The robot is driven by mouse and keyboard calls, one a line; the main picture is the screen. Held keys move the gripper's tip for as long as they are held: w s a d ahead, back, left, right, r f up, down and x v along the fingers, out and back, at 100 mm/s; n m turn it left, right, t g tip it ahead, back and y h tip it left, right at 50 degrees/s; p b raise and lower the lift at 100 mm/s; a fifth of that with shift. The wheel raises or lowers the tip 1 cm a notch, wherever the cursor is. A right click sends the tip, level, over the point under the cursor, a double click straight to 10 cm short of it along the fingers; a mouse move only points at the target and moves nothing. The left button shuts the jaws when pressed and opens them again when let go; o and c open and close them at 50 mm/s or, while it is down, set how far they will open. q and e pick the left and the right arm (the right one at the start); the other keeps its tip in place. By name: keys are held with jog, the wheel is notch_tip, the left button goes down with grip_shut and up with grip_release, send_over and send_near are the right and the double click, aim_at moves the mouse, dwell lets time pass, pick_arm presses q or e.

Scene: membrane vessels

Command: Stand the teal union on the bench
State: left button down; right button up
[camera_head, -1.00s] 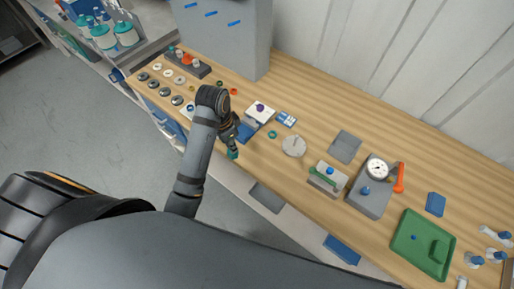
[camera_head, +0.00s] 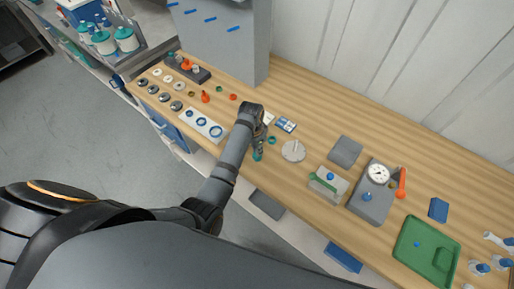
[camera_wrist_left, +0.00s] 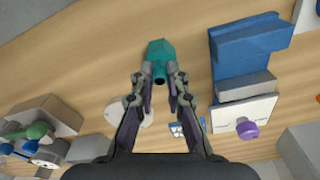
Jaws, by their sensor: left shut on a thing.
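The teal union (camera_head: 257,155) is in my left gripper (camera_head: 260,143), over the front part of the wooden bench (camera_head: 330,213). In the left wrist view the union (camera_wrist_left: 160,52) extends past the fingertips of the left gripper (camera_wrist_left: 161,82), which are shut on its near end. Its wider faceted part points away from the gripper. I cannot tell whether the union touches the bench. My right gripper is not in view.
A gauge box (camera_head: 372,192) stands further right.

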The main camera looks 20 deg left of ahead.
aim_at(255, 155)
pick_arm(q)
jog(key=c, duration=1.3)
grip_release()
jog(key=shift+c, duration=0.2)
notch_tip(255, 155, up, 12)
jog(key=b, duration=0.1)
jog(key=shift+s+a+b, duration=0.4)
jog(key=shift+s, duration=0.05)
